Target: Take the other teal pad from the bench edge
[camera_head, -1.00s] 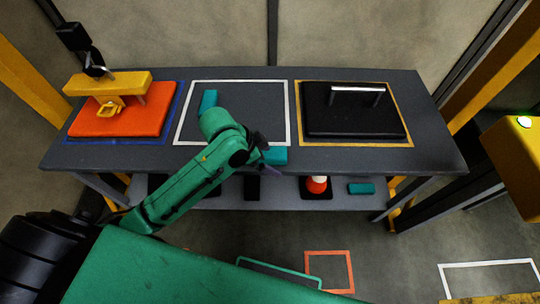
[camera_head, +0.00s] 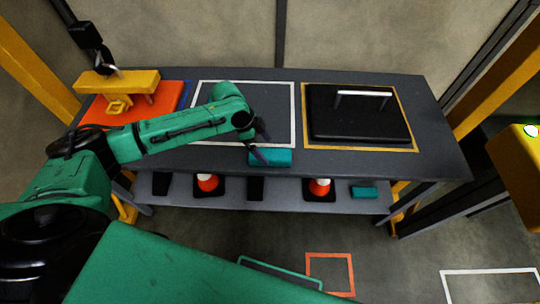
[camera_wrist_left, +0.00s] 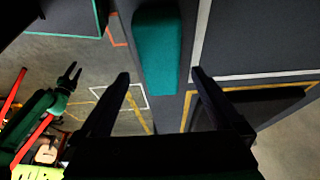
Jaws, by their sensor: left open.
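A teal pad (camera_head: 270,157) lies at the front edge of the bench (camera_head: 330,160), in front of the white outline. My left gripper (camera_head: 262,146) reaches in over it, fingers pointing down. In the left wrist view the pad (camera_wrist_left: 156,50) shows between and ahead of the open fingers (camera_wrist_left: 158,78), with nothing held. I cannot tell how high the fingers are above it. My right gripper (camera_wrist_left: 70,74) shows small in the left wrist view, jaws apart and empty, away from the bench.
A black plate with a handle (camera_head: 358,115) sits in the yellow outline. The lower shelf holds another teal pad (camera_head: 364,192) and orange-white cones (camera_head: 319,187).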

